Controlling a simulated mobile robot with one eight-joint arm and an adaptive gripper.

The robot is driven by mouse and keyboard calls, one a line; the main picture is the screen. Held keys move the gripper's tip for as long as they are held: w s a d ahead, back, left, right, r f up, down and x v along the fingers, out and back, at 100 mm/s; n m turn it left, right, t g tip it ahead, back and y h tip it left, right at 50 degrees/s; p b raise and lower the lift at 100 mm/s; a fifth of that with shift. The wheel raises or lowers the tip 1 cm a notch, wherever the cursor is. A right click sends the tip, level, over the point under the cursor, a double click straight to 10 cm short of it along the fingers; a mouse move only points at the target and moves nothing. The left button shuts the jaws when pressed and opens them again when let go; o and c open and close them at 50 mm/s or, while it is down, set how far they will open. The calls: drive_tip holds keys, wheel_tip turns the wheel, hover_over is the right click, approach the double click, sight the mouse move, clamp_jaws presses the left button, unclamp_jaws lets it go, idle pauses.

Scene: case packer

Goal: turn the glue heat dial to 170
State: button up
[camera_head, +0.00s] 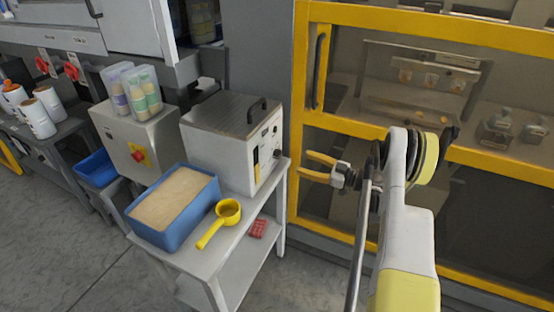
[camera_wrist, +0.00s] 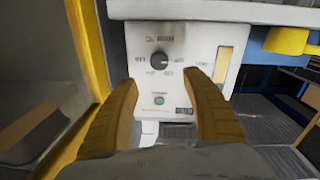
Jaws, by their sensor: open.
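The glue unit (camera_head: 232,128) is a pale box with a metal lid and a black handle, standing on a grey cart. Its control panel shows in the wrist view (camera_wrist: 140,40). The glue heat dial (camera_wrist: 159,59) is a round black knob with printed marks around it. The marks and the dial's setting are too small to read surely. My gripper (camera_head: 306,167) is open and empty, to the right of the panel in the head view. In the wrist view its yellow fingers (camera_wrist: 162,92) spread below the dial, apart from it.
A green button (camera_wrist: 159,100) and a yellow window (camera_wrist: 222,66) are on the panel. A blue bin (camera_head: 208,192) and yellow scoop (camera_head: 222,220) share the cart (camera_head: 242,242). The yellow machine frame (camera_head: 298,110) stands close beside my gripper.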

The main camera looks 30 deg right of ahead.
sight(280, 154)
drive_tip(key=b+x, duration=0.3)
drive_tip(key=x, duration=0.6)
drive_tip(key=shift+f, duration=0.15)
drive_tip(key=shift+w+a, duration=0.35)
drive_tip(key=shift+w, duration=0.2)
drive_tip(key=c, duration=1.2)
